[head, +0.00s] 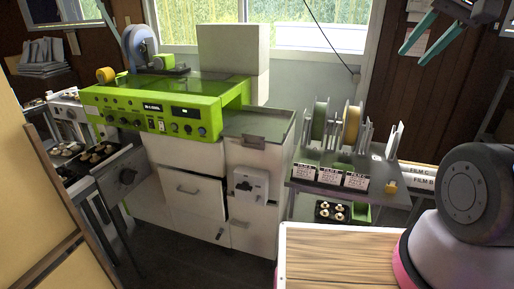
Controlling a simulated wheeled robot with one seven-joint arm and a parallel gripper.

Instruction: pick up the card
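Several cards could match the task's card, and I cannot tell which one is meant. Three small white printed labels hang along the front of the film shelf (331,191): a left label (303,174), a middle label (329,178) and a right label (355,181). A plain white upright piece (395,140) stands at the shelf's right end. My gripper (414,56) is at the upper right, with two teal fingers spread apart and nothing seen between them. It is high above the shelf, well apart from the labels.
A green machine (158,108) sits on white cabinets, one door ajar. Film reels (352,122) stand on the shelf. A small black tray (331,211) with mushrooms lies below. A wooden-topped surface (335,258) is in front. Dark floor is free at the lower middle.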

